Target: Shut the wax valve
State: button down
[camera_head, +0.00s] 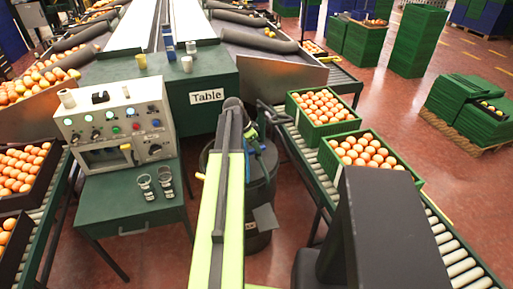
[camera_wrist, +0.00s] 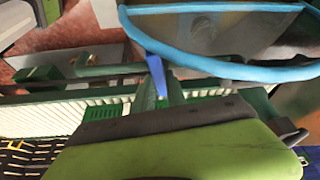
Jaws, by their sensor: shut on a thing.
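A dark drum (camera_head: 262,185) stands just right of my lime-green arm, which covers part of it. A small yellow handle (camera_head: 200,176) shows at the arm's left edge; I cannot tell whether it is the wax valve. In the wrist view a blue curved rim (camera_wrist: 225,66) with a blue stem (camera_wrist: 156,75) crosses the upper part, close to the camera.
Green crate stacks (camera_head: 470,108) stand farther right, with open red floor between.

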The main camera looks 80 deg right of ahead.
jog(key=shift+m+y, duration=0.3)
jog(key=shift+m, duration=0.7)
jog(key=c, duration=1.4)
grip_release()
jog(key=shift+o, duration=0.2)
jog(key=p+v, duration=1.6)
jog(key=v, duration=0.1)
jog(key=shift+w, duration=0.3)
jog(key=shift+d+r, duration=0.1)
jog(key=shift+d, duration=0.05)
